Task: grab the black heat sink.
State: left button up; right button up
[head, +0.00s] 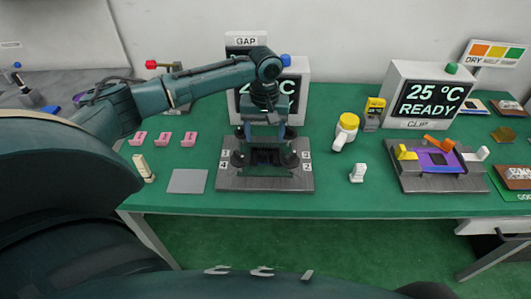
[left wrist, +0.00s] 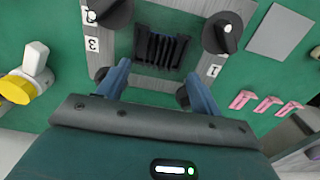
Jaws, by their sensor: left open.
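The black finned heat sink (left wrist: 162,50) sits in the middle of a grey fixture plate (left wrist: 195,25) with black knobs at its corners. In the head view the heat sink (head: 266,157) shows as a dark block, partly hidden by my gripper. My left gripper (head: 265,145) points down over the fixture. In the left wrist view my left gripper (left wrist: 158,70) is open, its two blue fingers apart and nothing between them. The heat sink lies just ahead of the fingertips there, apart from them. My right gripper does not show.
A screen labelled GAP (head: 298,85) stands behind my arm. A yellow-capped white bottle (head: 345,132) and a small white part (head: 357,173) are to the right. A second fixture (head: 437,165) stands further right. A grey square pad (head: 187,181) and pink tags (head: 163,138) are left.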

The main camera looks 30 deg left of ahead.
aim_at(266, 147)
pick_arm(q)
notch_tip(266, 147, down, 5)
jog(key=shift+d+r, duration=0.1)
jog(key=c, duration=1.1)
jog(key=shift+r, duration=0.1)
